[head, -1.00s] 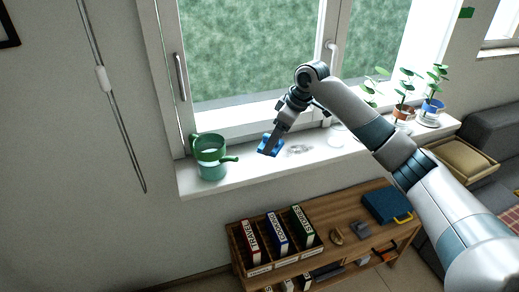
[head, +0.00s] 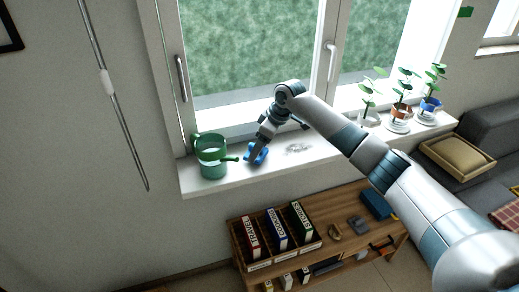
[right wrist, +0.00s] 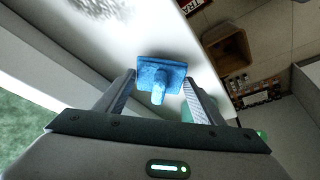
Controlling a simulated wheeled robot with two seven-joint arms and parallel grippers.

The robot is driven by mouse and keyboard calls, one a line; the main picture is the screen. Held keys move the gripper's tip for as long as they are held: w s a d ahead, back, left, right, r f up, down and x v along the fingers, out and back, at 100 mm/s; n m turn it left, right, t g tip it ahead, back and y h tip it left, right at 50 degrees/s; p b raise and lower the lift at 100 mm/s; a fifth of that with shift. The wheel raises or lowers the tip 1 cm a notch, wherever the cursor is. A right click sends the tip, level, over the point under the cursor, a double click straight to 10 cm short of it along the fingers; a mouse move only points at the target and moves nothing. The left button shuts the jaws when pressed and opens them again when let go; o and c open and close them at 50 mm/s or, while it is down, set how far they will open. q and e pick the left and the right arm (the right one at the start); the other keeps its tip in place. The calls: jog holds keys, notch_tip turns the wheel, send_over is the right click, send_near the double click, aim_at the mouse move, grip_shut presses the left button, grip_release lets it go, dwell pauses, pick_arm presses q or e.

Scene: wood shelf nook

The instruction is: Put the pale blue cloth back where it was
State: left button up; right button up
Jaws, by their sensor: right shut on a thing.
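The blue cloth (head: 251,154) is a small folded or bunched piece in the head view, just above or at the window sill (head: 215,187); I cannot tell whether it touches it. My right gripper (head: 256,155) is shut on it from above. In the right wrist view the cloth (right wrist: 160,72) sits between the two fingers of the gripper (right wrist: 162,88), with a bunched part pointing back toward the palm. A greyish speckled patch (head: 298,149) lies on the sill to the right of the cloth. My left gripper is not in view.
A green watering can (head: 213,170) stands close left of the cloth. Several potted plants (head: 401,112) stand at the sill's right end. Below, a wooden shelf (head: 335,250) holds labelled binders (head: 276,230) and a blue case (head: 377,204). The window handle (head: 182,78) juts out above the sill.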

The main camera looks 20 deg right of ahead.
jog(key=shift+f, duration=0.8)
jog(key=o, duration=1)
jog(key=shift+c, duration=0.2)
jog(key=shift+r, duration=0.1)
jog(key=b+v, duration=0.3)
jog(key=v, duration=0.9)
